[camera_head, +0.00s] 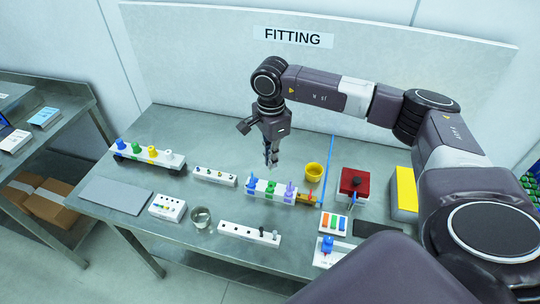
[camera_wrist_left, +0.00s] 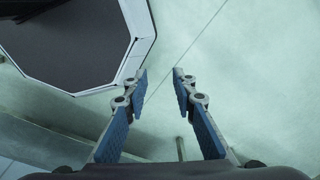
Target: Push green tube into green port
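A white block (camera_head: 262,196) on the bench carries upright blue, green and purple pieces; the green piece (camera_head: 270,188) is in its middle. Another green piece (camera_head: 136,148) stands in a white rack at the left, between a blue and a yellow one. I cannot tell which is the tube or the port. My right gripper (camera_head: 271,164) points down above and behind the white block, apart from it; whether its fingers are open is too small to tell. My left gripper (camera_wrist_left: 160,77) shows only in the left wrist view, open and empty over the floor.
A yellow cup (camera_head: 314,172), a red box (camera_head: 354,183) and a tray of coloured pieces (camera_head: 334,223) stand right of the white block. A panel stands behind.

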